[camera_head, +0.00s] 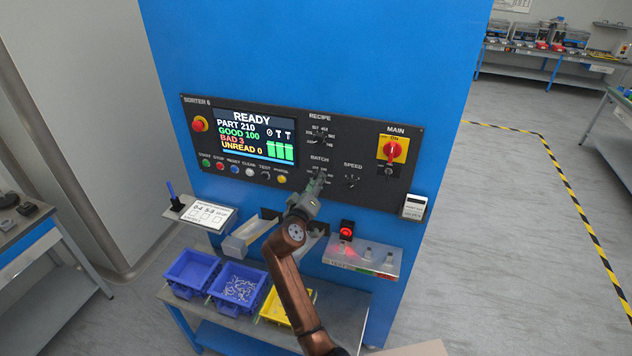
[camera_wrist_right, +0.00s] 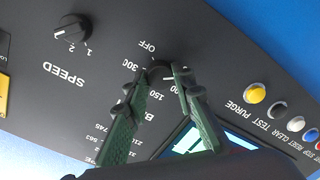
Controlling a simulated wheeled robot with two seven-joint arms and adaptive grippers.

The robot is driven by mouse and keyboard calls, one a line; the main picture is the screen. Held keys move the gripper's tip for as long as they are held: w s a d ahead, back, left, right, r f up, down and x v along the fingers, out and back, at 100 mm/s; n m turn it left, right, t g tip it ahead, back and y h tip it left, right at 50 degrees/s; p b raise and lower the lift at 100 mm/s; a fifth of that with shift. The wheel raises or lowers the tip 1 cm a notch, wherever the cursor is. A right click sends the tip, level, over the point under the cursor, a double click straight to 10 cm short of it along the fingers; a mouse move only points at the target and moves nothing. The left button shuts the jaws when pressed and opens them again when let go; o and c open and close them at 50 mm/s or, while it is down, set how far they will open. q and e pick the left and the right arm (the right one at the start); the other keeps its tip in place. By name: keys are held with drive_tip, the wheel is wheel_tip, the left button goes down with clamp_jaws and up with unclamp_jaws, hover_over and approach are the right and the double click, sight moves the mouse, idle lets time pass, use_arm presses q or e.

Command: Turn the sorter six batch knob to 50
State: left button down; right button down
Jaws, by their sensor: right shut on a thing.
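The black sorter 6 panel (camera_head: 362,140) is on the front of a blue cabinet. My right gripper (camera_head: 318,184) is at the BATCH dial, below RECIPE and left of SPEED, and covers its knob in the head view. In the right wrist view, the panel appears upside down, and my right gripper (camera_wrist_right: 160,73) has its two green fingers shut on the dark batch knob (camera_wrist_right: 159,71). OFF, 300 and 150 can be read around the knob; other labels are partly hidden by the fingers. I cannot tell where its pointer stands. My left gripper is not in view.
The SPEED knob (camera_wrist_right: 72,28) is close beside the batch dial. The yellow PURGE button (camera_wrist_right: 255,93) is on its other side. The red MAIN switch (camera_head: 391,149) is at the panel's right. Blue bins (camera_head: 238,287) and chutes are below the panel.

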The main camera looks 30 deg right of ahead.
idle(0.3)
drive_tip(key=c, duration=1.6)
unclamp_jaws()
drive_tip(key=v, duration=0.7)
drive_tip(key=shift+s+a, duration=0.15)
drive_tip(key=shift+s, duration=0.05)
